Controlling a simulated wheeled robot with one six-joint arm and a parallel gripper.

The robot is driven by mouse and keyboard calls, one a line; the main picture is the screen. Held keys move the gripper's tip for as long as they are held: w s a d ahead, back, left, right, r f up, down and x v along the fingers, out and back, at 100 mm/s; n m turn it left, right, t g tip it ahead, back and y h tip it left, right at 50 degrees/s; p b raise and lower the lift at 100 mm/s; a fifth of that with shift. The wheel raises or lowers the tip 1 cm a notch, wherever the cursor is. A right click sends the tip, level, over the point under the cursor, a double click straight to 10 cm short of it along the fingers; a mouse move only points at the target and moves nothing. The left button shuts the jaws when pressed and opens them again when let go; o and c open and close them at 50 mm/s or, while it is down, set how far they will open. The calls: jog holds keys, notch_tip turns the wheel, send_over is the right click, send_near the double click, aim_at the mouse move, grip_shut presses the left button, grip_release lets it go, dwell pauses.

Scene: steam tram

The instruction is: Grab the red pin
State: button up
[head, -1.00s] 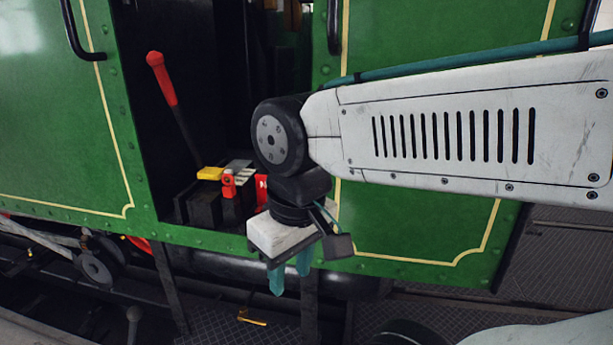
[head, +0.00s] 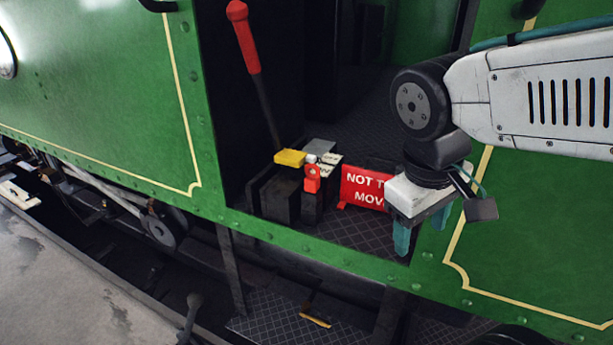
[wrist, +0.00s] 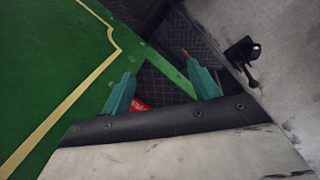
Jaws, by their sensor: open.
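A small red piece with a round hole (head: 312,178), which looks like the red pin, stands at the front of dark blocks in the cab doorway. A pale cylindrical end and a yellow block (head: 289,157) are close beside it. My gripper (head: 420,228) points down, open and empty, to the right of the red piece and apart from it, in front of the doorway's right side. In the wrist view, the teal fingers (wrist: 162,88) are spread. A red patch (wrist: 139,104) shows beside the left finger, probably part of the sign; the pin is not identifiable there.
A red "NOT TO MOVE" sign (head: 364,187), partly hidden by my gripper, stands between it and the red piece. A red-handled lever (head: 245,45) rises behind the blocks. The green door frame borders the opening. A step (head: 275,328) lies below.

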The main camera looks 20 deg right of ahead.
jog(key=w+d+n+h, duration=0.2)
jog(key=w+n+h, duration=0.1)
jog(key=w, duration=0.2)
jog(key=n+t+h, duration=0.5)
jog(key=n+t, duration=0.3)
jog(key=n, duration=0.9)
send_near(316, 170)
jog(key=w+d+f, duration=0.3)
jog(key=w, duration=0.1)
jog(key=x, duration=0.7)
jog(key=shift+w+d, duration=0.1)
jog(key=c, duration=1.1)
